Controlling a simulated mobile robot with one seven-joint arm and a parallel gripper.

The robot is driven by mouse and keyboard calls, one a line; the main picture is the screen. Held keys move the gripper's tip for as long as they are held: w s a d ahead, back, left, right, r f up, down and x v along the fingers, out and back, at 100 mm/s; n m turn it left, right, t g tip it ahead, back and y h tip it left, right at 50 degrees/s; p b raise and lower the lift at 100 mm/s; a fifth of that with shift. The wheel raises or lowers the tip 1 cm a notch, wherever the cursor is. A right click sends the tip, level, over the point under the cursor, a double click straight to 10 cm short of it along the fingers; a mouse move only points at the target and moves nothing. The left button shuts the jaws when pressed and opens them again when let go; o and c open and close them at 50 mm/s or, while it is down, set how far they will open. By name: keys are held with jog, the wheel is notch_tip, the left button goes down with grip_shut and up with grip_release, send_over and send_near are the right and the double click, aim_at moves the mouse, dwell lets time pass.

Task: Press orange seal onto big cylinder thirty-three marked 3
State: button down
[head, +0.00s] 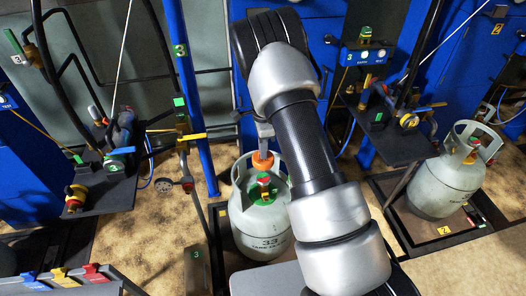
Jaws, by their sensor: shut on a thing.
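The big grey-green cylinder (262,238) marked 33 stands upright on the scale in the middle, with an open collar around its top. Its valve (264,188), red and green, shows inside the collar. The orange seal (263,160) is above and just behind the valve in the picture. My gripper (264,148) points down and is shut on the orange seal. My arm hides most of the gripper and the right side of the cylinder. I cannot tell whether the seal touches anything.
A blue post (190,100) with a green 3 label stands left of the cylinder. A dark shelf with valves (110,165) is at left, another (385,125) at right. A second cylinder (445,180) stands at right. Colored clips (62,273) lie at lower left.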

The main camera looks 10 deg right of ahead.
jog(key=shift+f, duration=0.1)
jog(key=shift+f+b, duration=2.5)
jog(key=shift+f, duration=1.55)
jog(key=shift+f+b, duration=1.1)
jog(key=shift+f, duration=0.55)
jog(key=c, duration=1.9)
grip_release()
jog(key=shift+o, duration=0.2)
